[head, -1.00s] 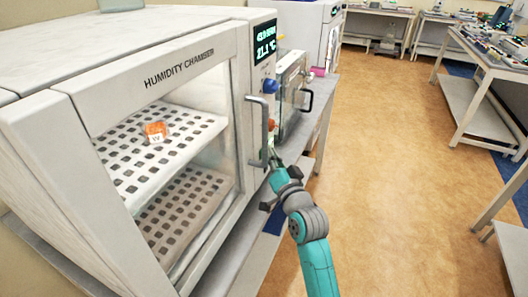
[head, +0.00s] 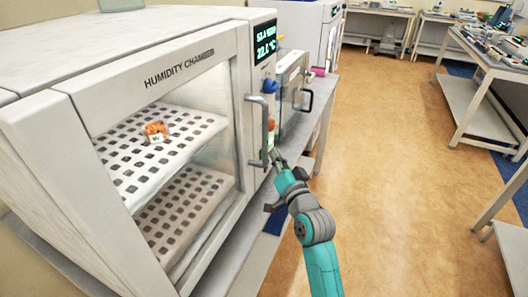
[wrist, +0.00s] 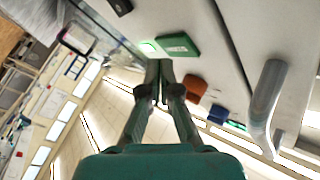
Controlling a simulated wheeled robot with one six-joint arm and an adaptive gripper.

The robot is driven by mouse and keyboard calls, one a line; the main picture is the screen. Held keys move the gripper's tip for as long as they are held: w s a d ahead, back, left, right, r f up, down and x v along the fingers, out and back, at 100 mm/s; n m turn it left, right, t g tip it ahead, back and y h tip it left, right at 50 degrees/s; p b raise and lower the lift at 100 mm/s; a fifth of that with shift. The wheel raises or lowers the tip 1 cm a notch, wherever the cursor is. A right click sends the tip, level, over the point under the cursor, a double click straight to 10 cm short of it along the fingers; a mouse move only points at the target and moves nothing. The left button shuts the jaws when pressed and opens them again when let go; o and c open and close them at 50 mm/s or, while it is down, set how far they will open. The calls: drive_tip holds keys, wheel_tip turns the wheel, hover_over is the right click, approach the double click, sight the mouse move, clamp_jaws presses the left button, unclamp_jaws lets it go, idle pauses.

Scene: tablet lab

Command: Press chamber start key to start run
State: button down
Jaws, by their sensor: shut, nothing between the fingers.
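The humidity chamber (head: 190,60) stands at left with its glass door closed and a grey bar handle (head: 264,130). Its lit display (head: 265,42) reads about 22 °C; the upper line is hard to read. In the wrist view a green key (wrist: 178,45) with pale lettering sits on the chamber's front panel, beyond my fingertips. My gripper (wrist: 160,66) is shut and empty, its tips close to the key; I cannot tell whether they touch.
The handle (wrist: 268,95) stands out nearby. An orange-and-white item (head: 156,131) lies on the chamber's perforated shelf. Open floor (head: 400,180) lies to the right.

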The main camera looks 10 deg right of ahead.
drive_tip(key=shift+s+d, duration=0.75)
drive_tip(key=shift+d, duration=0.3)
drive_tip(key=shift+s+d, duration=0.75)
drive_tip(key=shift+d, duration=0.25)
drive_tip(key=s+f+n+g+h, duration=0.1)
drive_tip(key=s+f+h, duration=0.1)
drive_tip(key=s+f, duration=0.85)
drive_tip(key=s+f+g+h, duration=0.1)
drive_tip(key=s+f, duration=0.6)
drive_tip(key=s, duration=0.6)
drive_tip(key=s+n+g, duration=0.1)
drive_tip(key=s+n, duration=0.1)
drive_tip(key=s, duration=1.2)
drive_tip(key=s+a+r+n+g, duration=0.1)
drive_tip(key=s+n, duration=0.1)
drive_tip(key=s, duration=1.2)
drive_tip(key=shift+s+a+r+n+g, duration=0.2)
drive_tip(key=shift+r+n+g, duration=0.1)
